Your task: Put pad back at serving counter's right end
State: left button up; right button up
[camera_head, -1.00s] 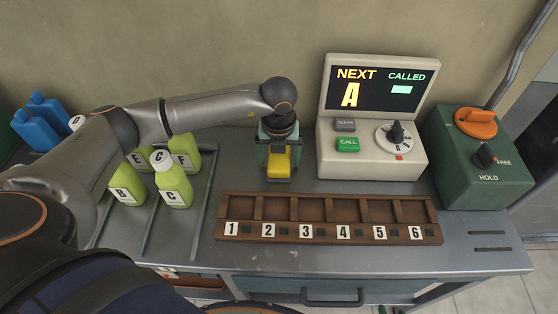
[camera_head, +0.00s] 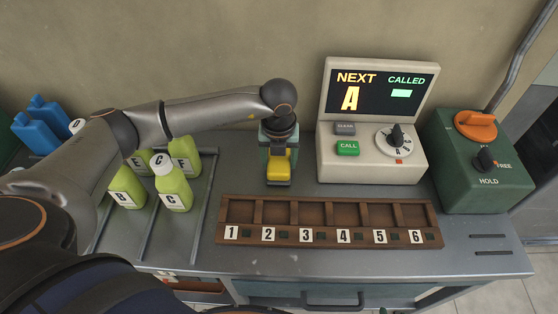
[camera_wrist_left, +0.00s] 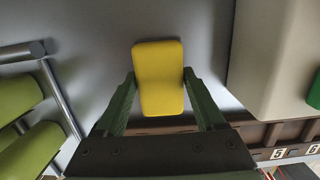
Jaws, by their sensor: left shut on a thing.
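The pad is a yellow block (camera_head: 279,167) over the grey metal counter (camera_head: 480,262), left of the call console. My left gripper (camera_head: 278,158) points down and is shut on the pad. In the left wrist view the pad (camera_wrist_left: 158,82) sits between the two green fingers (camera_wrist_left: 159,76), one against each long side. I cannot tell whether the pad touches the counter top or hangs just above it. My right gripper is not in view.
A wooden rack (camera_head: 325,236) with numbered slots lies in front of the pad. The call console (camera_head: 372,158) and a green switch box (camera_head: 487,190) stand to the right. Green bottles (camera_head: 172,190) stand at left between rails. The counter's front right corner is clear apart from slots.

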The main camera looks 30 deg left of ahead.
pick_arm(q)
jog(key=shift+r, duration=0.45)
jog(key=s+d+r, duration=0.5)
jog(key=s+r, duration=0.6)
jog(key=s, duration=0.2)
jog(key=shift+d+r, duration=0.15)
jog(key=shift+r, duration=0.25)
